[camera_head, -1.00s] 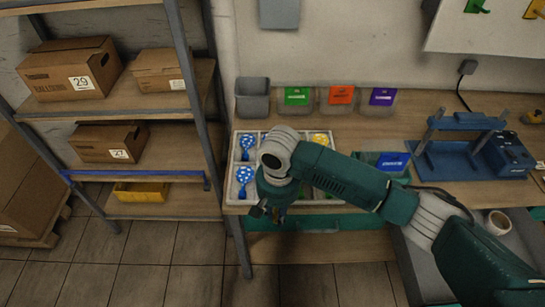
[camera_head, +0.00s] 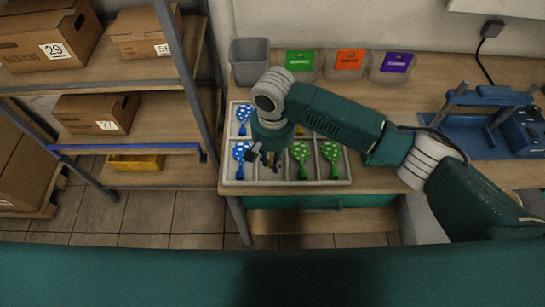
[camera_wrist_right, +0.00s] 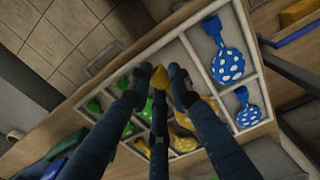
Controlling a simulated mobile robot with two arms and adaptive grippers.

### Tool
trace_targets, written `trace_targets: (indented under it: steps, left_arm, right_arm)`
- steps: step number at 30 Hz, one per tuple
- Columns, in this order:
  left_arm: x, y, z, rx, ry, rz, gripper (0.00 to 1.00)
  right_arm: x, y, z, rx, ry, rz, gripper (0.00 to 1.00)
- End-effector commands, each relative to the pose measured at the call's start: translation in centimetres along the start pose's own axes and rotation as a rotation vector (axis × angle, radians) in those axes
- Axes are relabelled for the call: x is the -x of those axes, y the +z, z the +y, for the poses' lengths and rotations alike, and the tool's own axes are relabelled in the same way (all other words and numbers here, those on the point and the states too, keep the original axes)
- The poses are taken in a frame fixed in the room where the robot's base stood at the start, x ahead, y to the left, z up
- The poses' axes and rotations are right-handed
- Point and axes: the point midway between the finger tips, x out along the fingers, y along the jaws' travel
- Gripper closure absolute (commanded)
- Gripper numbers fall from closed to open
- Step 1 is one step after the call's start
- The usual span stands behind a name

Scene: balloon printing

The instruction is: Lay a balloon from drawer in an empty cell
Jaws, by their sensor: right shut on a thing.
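The divided grey tray (camera_head: 287,185) lies on the wooden bench. Its left column holds two blue dotted balloons, one at the back (camera_head: 242,114) and one at the front (camera_head: 240,156). Two green dotted balloons, one nearer the middle (camera_head: 300,154) and one at the right (camera_head: 331,154), lie in front cells. My right gripper (camera_head: 264,160) is over the front row, between the front blue and green balloons. In the right wrist view the right gripper (camera_wrist_right: 160,74) is shut on a yellow balloon (camera_wrist_right: 160,80), mostly hidden by the fingers. My arm hides part of the back row. My left gripper is out of view.
A green drawer front (camera_head: 330,201) shows below the bench top. Behind the tray stand a grey bin (camera_head: 250,65) and bins with green (camera_head: 300,62), orange (camera_head: 350,60) and purple (camera_head: 397,63) labels. A blue press (camera_head: 480,125) stands right; a shelf post (camera_head: 182,80) rises left.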

Motion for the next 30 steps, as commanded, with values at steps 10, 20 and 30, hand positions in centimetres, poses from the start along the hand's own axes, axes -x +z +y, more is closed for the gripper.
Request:
trace_targets:
  steps: [10, 20, 30]
  left_arm:
    - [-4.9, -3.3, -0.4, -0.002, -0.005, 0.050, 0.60]
    - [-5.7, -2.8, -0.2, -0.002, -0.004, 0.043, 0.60]
    - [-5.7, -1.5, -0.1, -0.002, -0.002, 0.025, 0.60]
  right_arm:
    - [-3.7, -0.1, 0.0, 0.000, 0.000, 0.002, 0.90]
    - [-5.9, -0.1, 0.0, -0.001, -0.001, 0.000, 0.90]
    - [-6.2, -0.1, 0.0, 0.000, -0.001, 0.001, 0.77]
